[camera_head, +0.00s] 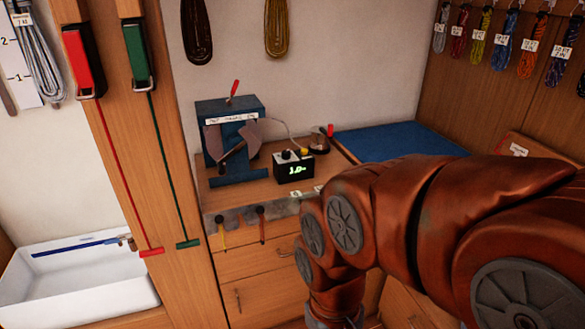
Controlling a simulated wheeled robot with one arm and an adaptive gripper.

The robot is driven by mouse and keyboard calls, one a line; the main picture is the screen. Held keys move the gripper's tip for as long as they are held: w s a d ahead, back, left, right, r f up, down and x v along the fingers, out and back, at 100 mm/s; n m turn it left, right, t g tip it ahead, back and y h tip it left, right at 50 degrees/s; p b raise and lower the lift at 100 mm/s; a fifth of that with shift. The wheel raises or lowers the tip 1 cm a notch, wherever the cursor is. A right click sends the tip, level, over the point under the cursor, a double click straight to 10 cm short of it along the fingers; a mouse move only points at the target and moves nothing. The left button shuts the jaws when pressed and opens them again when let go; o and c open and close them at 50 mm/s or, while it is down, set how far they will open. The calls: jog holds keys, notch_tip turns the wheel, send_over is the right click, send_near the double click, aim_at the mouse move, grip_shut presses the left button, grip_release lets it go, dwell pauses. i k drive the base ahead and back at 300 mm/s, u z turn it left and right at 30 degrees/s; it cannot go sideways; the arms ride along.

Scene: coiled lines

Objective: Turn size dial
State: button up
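A small black control box (294,168) with a pale top stands on the wooden counter. Its lit display reads about "1.0". A dark knob (286,154) and a yellow knob (304,152) sit on its top; I cannot tell which one is the size dial. A blue machine (233,145) with a label strip and a red lever (234,90) stands left of the box. My arm comes in from the right and bends down in front of the counter. My gripper is below the picture's bottom edge, out of view.
A round dark item (318,143) with a red handle stands behind the box, beside a blue mat (400,141). Drawers (255,265) are under the counter. A white basin (80,285) is at lower left. Several coiled lines hang on the walls. Red and green cords hang down the wooden post.

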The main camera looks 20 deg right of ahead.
aim_at(286, 155)
jog(key=k, duration=0.5)
jog(key=z, duration=0.2)
jog(key=i, duration=0.45)
jog(key=z, duration=0.45)
jog(key=k, duration=0.5)
jog(key=u, duration=0.65)
jog(key=i, duration=1.45)
